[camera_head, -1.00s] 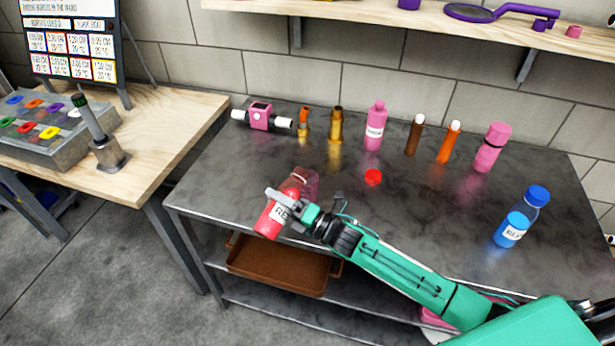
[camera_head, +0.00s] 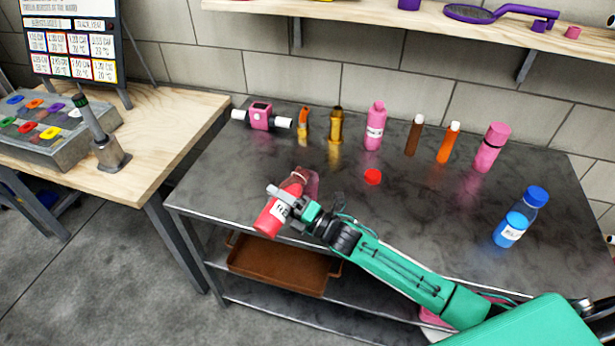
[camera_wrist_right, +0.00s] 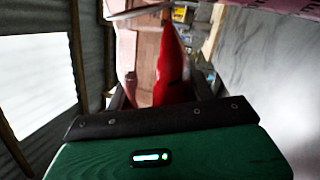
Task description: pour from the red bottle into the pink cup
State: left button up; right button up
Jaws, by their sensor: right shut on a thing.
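The red bottle (camera_head: 269,219) is held tilted over the front left part of the dark table (camera_head: 225,185). Its open upper end leans up and to the right. My right gripper (camera_head: 287,196) is shut on it, and the red bottle also shows in the right wrist view (camera_wrist_right: 172,70). A translucent pink cup (camera_head: 313,183) stands just behind the bottle's upper end and is partly hidden by it. I cannot tell whether they touch or whether anything flows. My left gripper is not in view.
A red cap (camera_head: 373,177) lies mid-table. A pink bottle (camera_head: 375,127), a brown tube (camera_head: 414,135), an orange tube (camera_head: 448,143) and a pink container (camera_head: 491,148) stand along the back. A blue bottle (camera_head: 521,218) stands at the right. A brown tray (camera_head: 280,263) sits on the shelf below.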

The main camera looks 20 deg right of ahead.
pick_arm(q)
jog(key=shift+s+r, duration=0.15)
pick_arm(e)
jog(key=shift+d+r, duration=0.1)
jog(key=shift+r, duration=0.1)
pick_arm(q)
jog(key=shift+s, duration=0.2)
pick_arm(e)
jog(key=shift+w+r+m, duration=0.1)
jog(key=shift+m, duration=0.3)
pick_arm(q)
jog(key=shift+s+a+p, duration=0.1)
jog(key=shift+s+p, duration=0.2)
jog(key=shift+p, duration=0.05)
pick_arm(e)
jog(key=shift+r, duration=0.1)
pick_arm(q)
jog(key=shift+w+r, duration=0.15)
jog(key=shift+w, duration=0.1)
pick_arm(e)
jog(key=shift+w+d+r+m+t, duration=0.1)
jog(key=shift+d+r+m+t, duration=0.1)
jog(key=shift+m+t, duration=0.15)
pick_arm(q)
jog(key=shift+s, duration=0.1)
